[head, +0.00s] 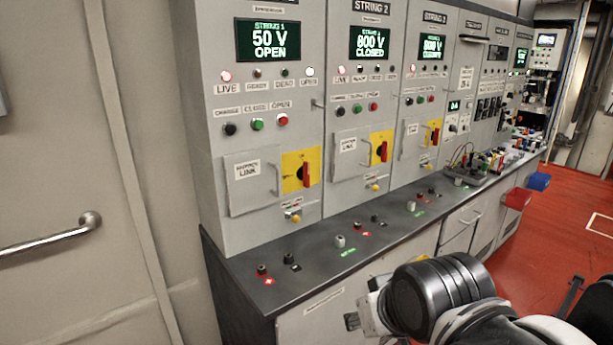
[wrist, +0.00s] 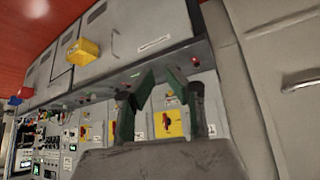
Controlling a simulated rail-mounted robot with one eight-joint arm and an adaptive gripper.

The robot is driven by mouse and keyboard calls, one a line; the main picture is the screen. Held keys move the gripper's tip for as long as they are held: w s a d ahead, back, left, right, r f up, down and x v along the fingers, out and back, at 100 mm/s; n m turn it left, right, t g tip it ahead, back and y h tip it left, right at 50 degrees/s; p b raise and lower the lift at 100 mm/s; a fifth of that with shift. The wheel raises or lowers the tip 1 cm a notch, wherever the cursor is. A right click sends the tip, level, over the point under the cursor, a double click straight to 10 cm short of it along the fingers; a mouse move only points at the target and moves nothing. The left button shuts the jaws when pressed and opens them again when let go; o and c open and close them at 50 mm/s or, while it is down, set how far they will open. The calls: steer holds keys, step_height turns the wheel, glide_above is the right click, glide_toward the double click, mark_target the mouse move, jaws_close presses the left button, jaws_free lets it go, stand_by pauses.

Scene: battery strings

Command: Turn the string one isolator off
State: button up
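The string one isolator (head: 301,172) is a red handle on a yellow plate at the front of the leftmost cabinet (head: 215,130) in the head view. Its handle stands roughly upright. The display (head: 268,40) above it reads 50 V OPEN. In the wrist view, which is upside down, a yellow plate with a red handle (wrist: 168,124), seemingly the same isolator, shows between the finger bodies, farther off. My gripper (wrist: 159,76) is open and empty, apart from the isolator. In the head view my wrist hides most of it low at right, in front of the bench.
A dark bench top (head: 320,248) with small terminals juts out below the panels. Similar isolators (head: 381,148) sit on the cabinets to the right. A wall with a metal handrail (head: 60,238) closes the left side. Red floor (head: 550,235) is open at right.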

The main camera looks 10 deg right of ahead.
mark_target(308, 169)
steer(key=o, duration=0.4)
steer(key=w+d+r+m+t+h+b, duration=0.1)
steer(key=w+d+r+t, duration=0.1)
steer(key=w, duration=0.5)
steer(key=w+d+r+m+t+h+b, duration=0.1)
steer(key=w+d+r+t, duration=0.1)
steer(key=w, duration=0.5)
steer(key=w+d+r+t+h+b, duration=0.1)
steer(key=w+d+r, duration=0.3)
steer(key=w, duration=0.4)
steer(key=shift+r+m+t, duration=0.4)
steer(key=shift+r+t, duration=0.05)
steer(key=shift+t, duration=0.05)
steer(key=shift+c, duration=0.2)
steer(key=w+d+n+t+y+b, duration=0.3)
steer(key=w+t, duration=0.5)
steer(key=w, duration=1.4)
steer(key=w+f+n+y+b, duration=0.35)
steer(key=f+y, duration=0.45)
steer(key=f, duration=0.3)
steer(key=shift+n, duration=0.35)
steer(key=x, duration=1.4)
steer(key=shift+w+a+f+p, duration=0.15)
steer(key=shift+w+a+p, duration=0.15)
steer(key=shift+a, duration=0.1)
jaws_close()
